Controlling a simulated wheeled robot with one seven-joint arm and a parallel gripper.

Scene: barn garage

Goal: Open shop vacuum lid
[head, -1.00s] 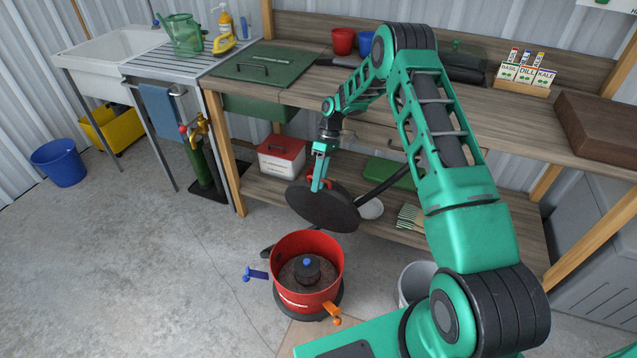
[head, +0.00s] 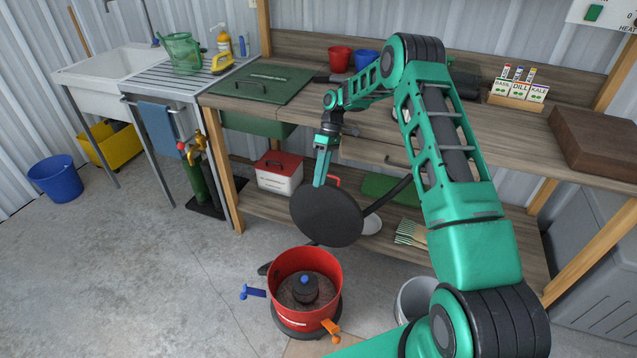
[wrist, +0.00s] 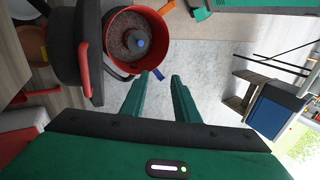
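The shop vacuum's red drum (head: 318,314) stands open on the floor, with a dark motor-like part with a blue top (head: 305,284) inside. The round black lid (head: 326,215) is raised steeply above and behind it, its flat face towards the head camera. The lid's red handle (head: 334,180) shows behind its upper edge. My gripper (head: 320,180) is at the lid's back, partly hidden by it. In the wrist view my gripper (wrist: 164,78) has its two fingers apart with nothing between them. The lid (wrist: 68,50) and handle (wrist: 85,68) lie to their left, and the drum (wrist: 165,45) ahead.
Blue (head: 252,292) and orange (head: 330,328) latches stick out from the drum. A wooden workbench (head: 380,124) with a lower shelf stands behind the lid. A grey bucket (head: 412,298) is right of the drum.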

